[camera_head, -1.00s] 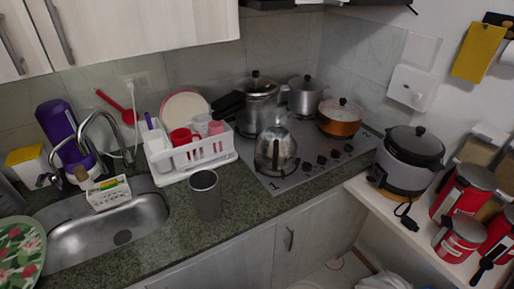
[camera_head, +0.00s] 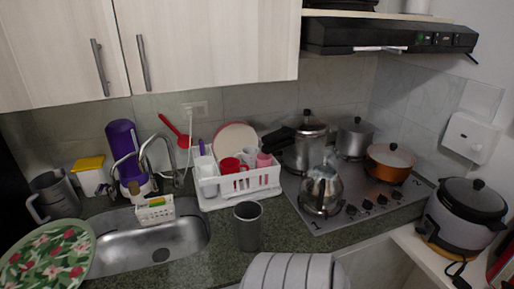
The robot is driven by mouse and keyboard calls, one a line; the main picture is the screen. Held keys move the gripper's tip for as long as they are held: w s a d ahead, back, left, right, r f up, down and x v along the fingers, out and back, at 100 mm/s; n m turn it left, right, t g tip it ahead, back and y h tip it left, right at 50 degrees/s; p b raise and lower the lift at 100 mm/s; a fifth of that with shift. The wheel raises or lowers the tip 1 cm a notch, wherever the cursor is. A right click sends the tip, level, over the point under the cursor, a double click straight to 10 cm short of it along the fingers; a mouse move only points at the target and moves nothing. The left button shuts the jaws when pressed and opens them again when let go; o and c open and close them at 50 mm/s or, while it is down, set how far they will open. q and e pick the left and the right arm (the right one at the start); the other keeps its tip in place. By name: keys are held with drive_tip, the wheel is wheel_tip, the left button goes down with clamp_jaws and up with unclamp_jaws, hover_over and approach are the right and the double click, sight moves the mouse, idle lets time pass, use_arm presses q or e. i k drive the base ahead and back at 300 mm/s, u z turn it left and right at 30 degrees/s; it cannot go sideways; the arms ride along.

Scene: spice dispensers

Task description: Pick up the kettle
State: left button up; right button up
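The kettle (camera_head: 321,192) is a shiny silver one. It stands upright on the front left part of the stovetop (camera_head: 333,220), in front of a large silver pressure cooker (camera_head: 302,145). No gripper fingers show in the head view. Neither gripper is seen near the kettle, and nothing holds it.
A grey cup (camera_head: 248,226) stands on the counter left of the kettle, near the front edge. A white dish rack (camera_head: 240,183) is behind it. An orange pot (camera_head: 390,163) is at the right. A range hood (camera_head: 390,37) hangs above. A pale grey banded shape fills the bottom middle.

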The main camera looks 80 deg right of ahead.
sight(322, 194)
drive_tip(key=u, duration=0.25)
drive_tip(key=k, duration=1)
drive_tip(key=z, duration=1.4)
